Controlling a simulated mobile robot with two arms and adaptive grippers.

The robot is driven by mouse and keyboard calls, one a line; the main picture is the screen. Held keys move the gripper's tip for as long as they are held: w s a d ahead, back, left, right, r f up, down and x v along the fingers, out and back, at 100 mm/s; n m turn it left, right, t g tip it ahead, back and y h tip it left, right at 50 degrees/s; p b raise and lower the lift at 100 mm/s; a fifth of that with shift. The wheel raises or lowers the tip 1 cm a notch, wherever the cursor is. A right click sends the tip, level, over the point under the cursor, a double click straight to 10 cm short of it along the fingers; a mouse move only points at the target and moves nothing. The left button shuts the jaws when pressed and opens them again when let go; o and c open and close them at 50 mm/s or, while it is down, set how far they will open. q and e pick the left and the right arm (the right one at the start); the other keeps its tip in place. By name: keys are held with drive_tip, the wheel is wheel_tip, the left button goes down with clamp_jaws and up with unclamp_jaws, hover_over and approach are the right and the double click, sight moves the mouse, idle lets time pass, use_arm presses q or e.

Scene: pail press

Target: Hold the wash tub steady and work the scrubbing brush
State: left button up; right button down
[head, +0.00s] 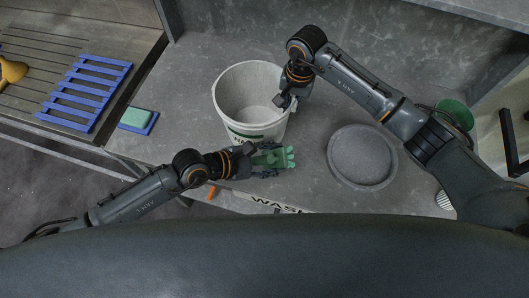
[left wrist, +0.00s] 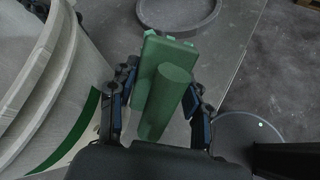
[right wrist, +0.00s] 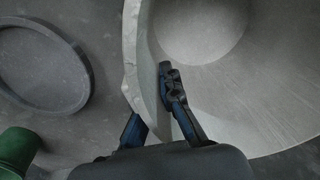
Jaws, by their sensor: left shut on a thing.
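The wash tub (head: 228,121) is a pale grey-white pail with a green band, upright on the grey counter. It fills much of the right wrist view (right wrist: 225,95) and the left of the left wrist view (left wrist: 45,85). My left gripper (head: 262,158) is shut on the green scrubbing brush (head: 272,160) in front of the tub, outside it. The brush shows between the fingers in the left wrist view (left wrist: 165,95). My right gripper (right wrist: 152,115) straddles the tub's rim, one finger inside and one outside. Whether both fingers press the wall is unclear.
A round grey shallow dish (head: 362,157) lies right of the tub. A green cup-like thing (head: 455,112) stands farther right, partly behind my right arm. A green-and-blue block (head: 138,119) and a blue slatted rack (head: 85,91) are at left. A lettered label (head: 275,205) marks the counter's front edge.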

sight(241, 140)
use_arm(q)
drive_tip(key=shift+s+d+f+n, duration=0.1)
drive_tip(key=shift+d+f+n, duration=0.05)
drive_tip(key=shift+n, duration=0.15)
drive_tip(key=t, duration=0.1)
drive_tip(key=n+t, duration=0.1)
drive_tip(key=shift+s+a+f+t+h, duration=0.15)
drive_tip(key=shift+a+f+t+h, duration=0.1)
drive_tip(key=shift+f+t+h, duration=0.15)
drive_tip(key=shift+a+f+n+t, duration=0.1)
drive_tip(key=shift+a+n+t, duration=0.15)
drive_tip(key=shift+n+t, duration=0.45)
drive_tip(key=shift+a+f+n+t, duration=0.1)
drive_tip(key=shift+a+n+t, duration=0.4)
drive_tip(key=shift+t, duration=0.3)
drive_tip(key=a+n+t+y, duration=0.2)
drive_tip(key=a, duration=0.1)
drive_tip(key=a+f+n+t+y, duration=0.1)
drive_tip(key=a+n+t+y, duration=0.1)
drive_tip(key=a+t, duration=0.1)
drive_tip(key=a+f+n+t+y, duration=0.1)
drive_tip(key=a+n+t+y, duration=0.1)
drive_tip(key=a, duration=0.1)
drive_tip(key=shift+w+f+t, duration=0.1)
drive_tip(key=shift+w+t, duration=0.2)
drive_tip(key=shift+w, duration=0.05)
drive_tip(key=shift+w+a, duration=0.1)
drive_tip(key=shift+w, duration=0.2)
drive_tip(key=shift+w+d, duration=0.25)
drive_tip(key=shift+w, duration=0.45)
